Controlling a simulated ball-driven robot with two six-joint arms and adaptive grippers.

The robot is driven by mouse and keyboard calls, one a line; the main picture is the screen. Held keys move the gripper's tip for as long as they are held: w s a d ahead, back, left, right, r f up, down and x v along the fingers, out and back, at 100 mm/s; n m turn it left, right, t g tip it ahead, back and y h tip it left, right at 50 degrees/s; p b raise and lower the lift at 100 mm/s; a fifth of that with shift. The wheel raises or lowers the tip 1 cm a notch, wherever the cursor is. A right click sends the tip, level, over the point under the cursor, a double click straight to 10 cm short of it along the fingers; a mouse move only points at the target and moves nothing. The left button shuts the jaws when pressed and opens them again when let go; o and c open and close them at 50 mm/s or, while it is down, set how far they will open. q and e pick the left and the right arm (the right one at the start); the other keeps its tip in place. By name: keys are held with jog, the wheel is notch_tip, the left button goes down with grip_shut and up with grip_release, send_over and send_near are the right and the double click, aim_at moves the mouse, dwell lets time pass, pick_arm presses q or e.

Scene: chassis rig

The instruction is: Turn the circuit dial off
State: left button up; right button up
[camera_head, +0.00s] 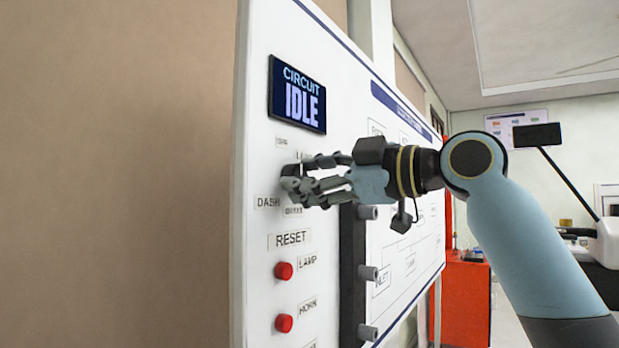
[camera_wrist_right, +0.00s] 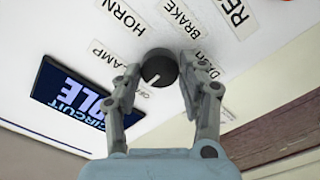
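The circuit dial (camera_wrist_right: 160,69) is a round black knob with a white pointer mark, on the white panel (camera_head: 268,222). In the head view this gripper (camera_head: 297,179) covers most of the dial. The screen (camera_head: 297,95) above reads CIRCUIT IDLE. My left gripper is not in view.
A red cabinet (camera_head: 465,300) is behind the panel. Left of the panel is a plain brown wall.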

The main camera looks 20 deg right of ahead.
jog(key=o, duration=0.3)
jog(key=shift+o, duration=0.2)
jog(key=v, duration=1.2)
dwell(0.6)
